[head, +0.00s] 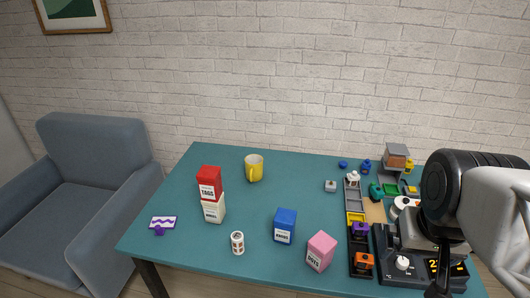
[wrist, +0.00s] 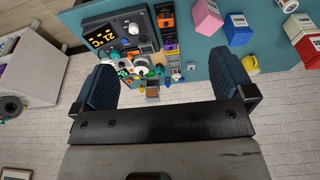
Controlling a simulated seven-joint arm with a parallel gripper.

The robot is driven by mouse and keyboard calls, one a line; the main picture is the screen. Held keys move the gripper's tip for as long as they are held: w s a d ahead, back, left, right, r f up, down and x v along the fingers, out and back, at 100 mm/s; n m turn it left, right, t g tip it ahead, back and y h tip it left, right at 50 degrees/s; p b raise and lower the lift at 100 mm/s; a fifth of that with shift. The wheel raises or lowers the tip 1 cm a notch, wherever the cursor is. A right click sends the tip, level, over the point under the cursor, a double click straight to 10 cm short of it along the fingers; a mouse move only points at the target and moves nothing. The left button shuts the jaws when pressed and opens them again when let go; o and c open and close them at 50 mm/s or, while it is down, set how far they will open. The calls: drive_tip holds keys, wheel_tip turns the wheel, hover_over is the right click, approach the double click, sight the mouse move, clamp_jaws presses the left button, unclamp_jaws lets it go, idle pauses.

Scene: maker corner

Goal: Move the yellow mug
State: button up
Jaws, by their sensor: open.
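The yellow mug (head: 254,169) stands upright on the teal table near its back edge, left of centre, with its handle towards the front in the head view. It also shows at the right in the wrist view (wrist: 250,64). My arm is at the right edge of the head view, far to the right of the mug. In the wrist view my gripper (wrist: 167,84) has its two dark blue fingers wide apart with nothing held between them. The mug lies outside the fingers, to their right.
A blue box (head: 285,226), a pink box (head: 321,251) and a perforated white cylinder (head: 237,243) stand in front. Trays and a black device (head: 421,262) crowd the right.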

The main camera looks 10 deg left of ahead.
drive_tip(key=w+a+r, duration=0.2)
drive_tip(key=w+a, duration=0.1)
drive_tip(key=w, duration=0.7)
drive_tip(key=w+a+r, duration=0.1)
drive_tip(key=w+a, duration=0.2)
drive_tip(key=w, duration=0.6)
drive_tip(key=g, duration=0.3)
hover_over(254, 166)
drive_tip(key=w, duration=0.3)
wheel_tip(254, 166, down, 26)
drive_tip(key=shift+a+f+n, duration=0.3)
drive_tip(key=shift+a, duration=0.15)
drive_tip(key=shift+f, duration=3.9)
